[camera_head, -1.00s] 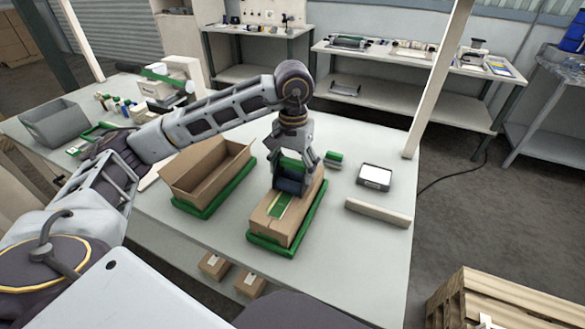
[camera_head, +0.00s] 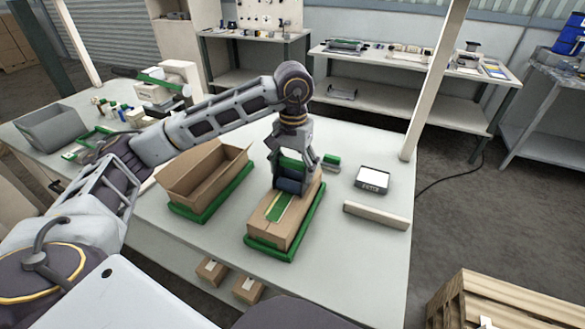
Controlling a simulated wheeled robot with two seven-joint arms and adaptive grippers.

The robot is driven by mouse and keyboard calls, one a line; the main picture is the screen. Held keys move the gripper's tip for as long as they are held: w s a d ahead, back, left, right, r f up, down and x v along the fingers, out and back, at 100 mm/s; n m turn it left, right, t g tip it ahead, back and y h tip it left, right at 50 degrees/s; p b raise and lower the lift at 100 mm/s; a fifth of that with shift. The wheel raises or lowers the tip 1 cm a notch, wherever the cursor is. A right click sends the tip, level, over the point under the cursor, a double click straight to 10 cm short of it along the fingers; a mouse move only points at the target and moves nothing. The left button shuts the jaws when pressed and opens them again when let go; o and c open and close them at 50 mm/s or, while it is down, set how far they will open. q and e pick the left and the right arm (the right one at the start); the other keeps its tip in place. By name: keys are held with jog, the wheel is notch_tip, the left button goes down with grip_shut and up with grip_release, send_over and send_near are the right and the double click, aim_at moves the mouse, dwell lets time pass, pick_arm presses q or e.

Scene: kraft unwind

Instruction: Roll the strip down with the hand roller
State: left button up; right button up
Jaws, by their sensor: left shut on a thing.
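My left gripper (camera_head: 291,168) points down over the closed cardboard box (camera_head: 289,226) and is shut on the hand roller (camera_head: 290,185). The roller has a dark blue drum and a green part above it between the fingers. The drum is at the top of the box, over the far part of the strip (camera_head: 279,206); I cannot tell if it presses on it. The strip is green with a paler edge and runs along the box top towards the near end. The box sits in a green tray (camera_head: 270,252). My right gripper is not in view.
An open, empty-looking box (camera_head: 206,172) stands in another green tray (camera_head: 205,208) to the left. To the right lie a black-and-white device (camera_head: 372,179), a pale bar (camera_head: 377,215) and a small green item (camera_head: 331,161). The table (camera_head: 350,260) is bare at the front right.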

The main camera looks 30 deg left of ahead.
pick_arm(q)
jog(key=shift+w, duration=0.6)
jog(key=shift+r, duration=0.15)
notch_tip(320, 180, up, 7)
jog(key=p, duration=0.3)
dwell(1.1)
dwell(0.4)
